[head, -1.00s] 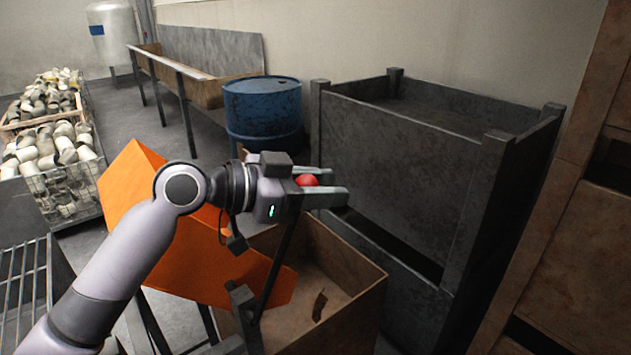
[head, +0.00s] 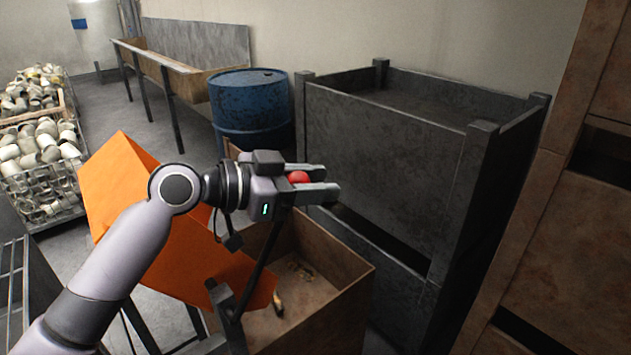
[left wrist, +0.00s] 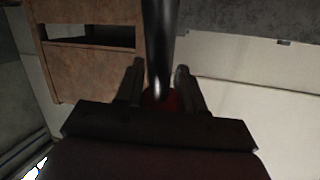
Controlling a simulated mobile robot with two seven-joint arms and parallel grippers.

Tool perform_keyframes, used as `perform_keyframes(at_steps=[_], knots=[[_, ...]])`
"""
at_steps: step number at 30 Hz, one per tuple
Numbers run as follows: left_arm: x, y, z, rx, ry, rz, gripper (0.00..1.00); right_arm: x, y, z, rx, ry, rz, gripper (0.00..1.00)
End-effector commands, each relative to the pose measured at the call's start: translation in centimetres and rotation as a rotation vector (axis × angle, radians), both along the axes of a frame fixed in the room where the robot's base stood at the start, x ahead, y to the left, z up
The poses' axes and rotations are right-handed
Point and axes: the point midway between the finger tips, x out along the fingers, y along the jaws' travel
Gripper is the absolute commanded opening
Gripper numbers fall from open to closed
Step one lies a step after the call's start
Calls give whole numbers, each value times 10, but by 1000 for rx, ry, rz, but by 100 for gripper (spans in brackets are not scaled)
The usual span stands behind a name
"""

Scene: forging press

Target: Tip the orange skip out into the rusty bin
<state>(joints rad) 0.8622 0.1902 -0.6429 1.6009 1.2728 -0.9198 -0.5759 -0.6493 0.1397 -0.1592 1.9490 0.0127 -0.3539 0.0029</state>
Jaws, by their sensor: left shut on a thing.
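The orange skip (head: 180,240) is tilted, its lower right lip over the rusty bin (head: 352,300). My left gripper (head: 318,181) is shut on a red knob (head: 298,177) at the top of a dark lever (head: 262,262) that runs down to the skip's side. In the left wrist view the dark bar (left wrist: 158,45) rises between the fingers, with the red knob (left wrist: 160,98) at its base. A few small pieces (head: 300,270) lie on the bin floor, and one longer piece (head: 278,303) is near the skip's lip. The skip's inside is mostly hidden by my arm. My right gripper is not in view.
A tall dark metal crate stack (head: 380,150) stands close right of the bin. A blue drum (head: 250,108) stands behind. Wire crates of pale cylinders (head: 40,160) are at the left. A rusty cabinet (head: 570,220) borders the right.

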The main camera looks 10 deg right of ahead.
Motion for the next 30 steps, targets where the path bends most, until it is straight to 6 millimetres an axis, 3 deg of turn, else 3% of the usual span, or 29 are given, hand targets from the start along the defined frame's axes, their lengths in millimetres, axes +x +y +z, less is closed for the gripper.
perform_keyframes(at_steps=[1,3,14,24,30], knots=[[0,3,-24,40,37,1,41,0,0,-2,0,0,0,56],[0,2,-24,39,36,1,62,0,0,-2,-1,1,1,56],[-2,6,-16,26,28,-2,62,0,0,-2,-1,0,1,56],[-18,53,-5,30,30,1,62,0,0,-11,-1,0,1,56],[-23,66,-1,30,32,-1,62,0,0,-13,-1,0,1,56]])
